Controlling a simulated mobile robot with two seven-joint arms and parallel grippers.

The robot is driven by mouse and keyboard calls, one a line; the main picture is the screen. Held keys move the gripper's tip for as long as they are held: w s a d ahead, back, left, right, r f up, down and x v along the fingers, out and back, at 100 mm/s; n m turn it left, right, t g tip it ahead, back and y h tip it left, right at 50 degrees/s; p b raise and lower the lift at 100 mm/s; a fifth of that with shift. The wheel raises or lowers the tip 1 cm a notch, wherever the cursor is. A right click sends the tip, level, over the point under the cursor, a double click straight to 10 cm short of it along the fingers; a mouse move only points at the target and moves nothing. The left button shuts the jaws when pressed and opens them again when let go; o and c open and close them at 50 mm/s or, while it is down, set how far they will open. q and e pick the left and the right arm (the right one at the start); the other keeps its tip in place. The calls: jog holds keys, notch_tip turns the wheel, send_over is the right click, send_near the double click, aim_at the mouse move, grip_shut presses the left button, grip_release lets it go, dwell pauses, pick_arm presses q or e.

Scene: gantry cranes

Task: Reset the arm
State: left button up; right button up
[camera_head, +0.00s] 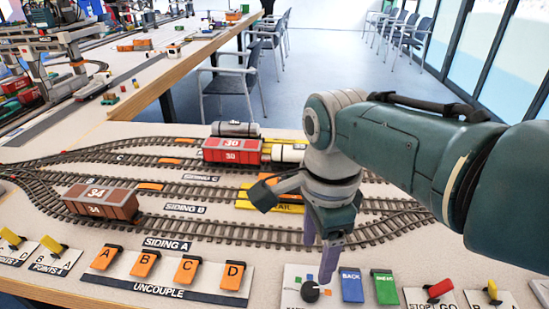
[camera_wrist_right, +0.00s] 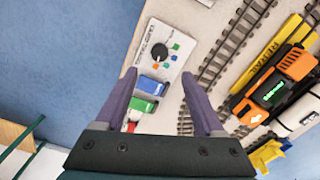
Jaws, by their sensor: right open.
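My right arm (camera_head: 410,140) reaches in from the right in the head view, bent down over the front of the layout table. My right gripper (camera_head: 320,258) points down above the control panel with the black knob (camera_head: 310,291), its purple fingers apart. In the right wrist view the gripper (camera_wrist_right: 161,75) is open, with nothing held between its fingers. The knob (camera_wrist_right: 160,52), the blue button (camera_wrist_right: 152,86) and the green button (camera_wrist_right: 143,103) show between or beyond the fingers. I cannot tell whether a fingertip touches the panel. My left gripper is not in view.
A red wagon marked 30 (camera_head: 232,151) and a brown wagon marked 34 (camera_head: 101,203) stand on the tracks. An orange vehicle (camera_wrist_right: 280,85) is near the gripper. Orange uncouple levers (camera_head: 188,268) and a red lever (camera_head: 440,289) line the front edge.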

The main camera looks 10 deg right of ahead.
jog(key=shift+r, duration=0.1)
jog(key=s+d+r+n+t+p, duration=0.2)
jog(key=s+d+n+p, duration=0.3)
jog(key=s+n, duration=0.5)
jog(key=s+d+r+n+t, duration=0.2)
jog(key=s+r+n, duration=0.7)
jog(key=s+r, duration=0.2)
notch_tip(320, 180, up, 38)
jog(key=p, duration=3.8)
